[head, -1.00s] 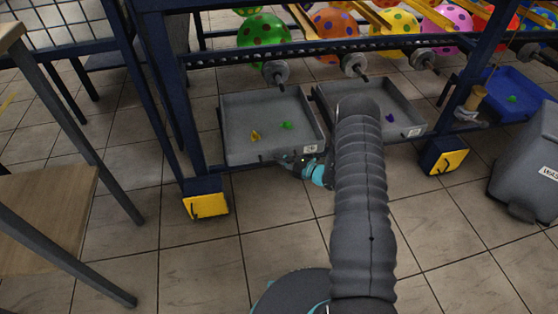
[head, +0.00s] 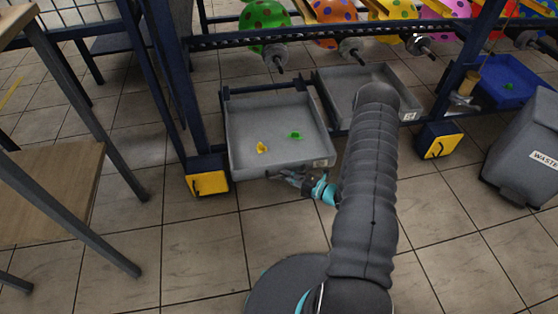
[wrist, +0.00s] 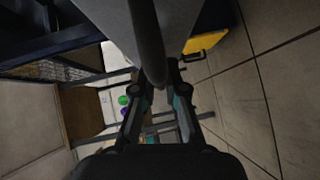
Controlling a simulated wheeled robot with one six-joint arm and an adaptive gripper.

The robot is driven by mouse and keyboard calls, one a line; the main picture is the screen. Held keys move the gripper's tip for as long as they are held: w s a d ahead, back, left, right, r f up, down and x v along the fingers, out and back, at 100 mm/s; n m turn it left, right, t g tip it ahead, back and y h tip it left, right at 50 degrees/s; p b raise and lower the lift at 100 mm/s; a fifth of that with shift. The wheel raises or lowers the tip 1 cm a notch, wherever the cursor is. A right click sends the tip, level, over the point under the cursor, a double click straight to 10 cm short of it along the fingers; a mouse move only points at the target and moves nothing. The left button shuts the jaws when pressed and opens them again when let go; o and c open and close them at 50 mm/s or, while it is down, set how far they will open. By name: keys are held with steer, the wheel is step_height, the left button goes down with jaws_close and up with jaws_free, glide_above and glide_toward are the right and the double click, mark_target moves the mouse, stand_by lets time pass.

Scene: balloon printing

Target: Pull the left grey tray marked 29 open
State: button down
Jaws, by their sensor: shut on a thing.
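The left grey tray (head: 250,152) is slid out toward me from under the machine frame, past the right grey tray (head: 341,98). In the wrist view the dark handle bar (wrist: 148,45) runs down between my fingers (wrist: 158,82). My arm hides part of the right tray.
Yellow-faced feet (head: 207,183) of the blue frame stand left and right of the trays. A wooden table (head: 50,190) is at the left. A grey waste bin (head: 522,150) and a blue tray (head: 513,82) are at the right. The tiled floor in front is clear.

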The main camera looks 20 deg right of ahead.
steer(key=s, duration=1)
steer(key=shift+s+a, duration=0.3)
steer(key=shift+s, duration=0.1)
steer(key=c, duration=1.2)
jaws_free()
steer(key=shift+s, duration=0.1)
steer(key=v, duration=1.1)
steer(key=shift+s+d, duration=0.25)
steer(key=shift+s, duration=0.05)
steer(key=shift+r, duration=0.1)
